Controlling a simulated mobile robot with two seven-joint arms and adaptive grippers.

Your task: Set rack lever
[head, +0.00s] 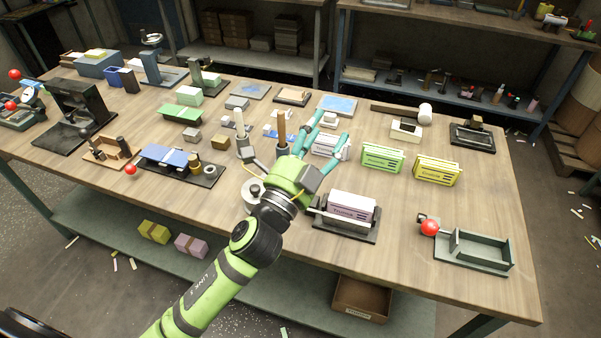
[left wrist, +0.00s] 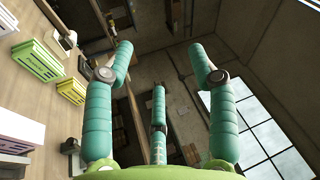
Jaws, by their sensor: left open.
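A dark green rack (head: 482,250) with an open, empty tray sits at the table's front right. A red ball knob (head: 430,227) stands at its left end. Another dark rack (head: 345,232) near the front edge holds a pale purple box (head: 351,207), and my left wrist is close to its left side. My left gripper (head: 318,127) is open, its teal fingers spread above the middle of the table. In the left wrist view the open fingers (left wrist: 160,52) hold nothing and point toward the shelves and a window. My right gripper is not in view.
Green (head: 382,157) and yellow (head: 437,169) boxes stand behind the racks. An upright wooden handle (head: 281,128) is beside my fingers. A hammer (head: 400,112) lies at the back. Another red ball (head: 131,169) is at the front left. Bare tabletop surrounds the green rack.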

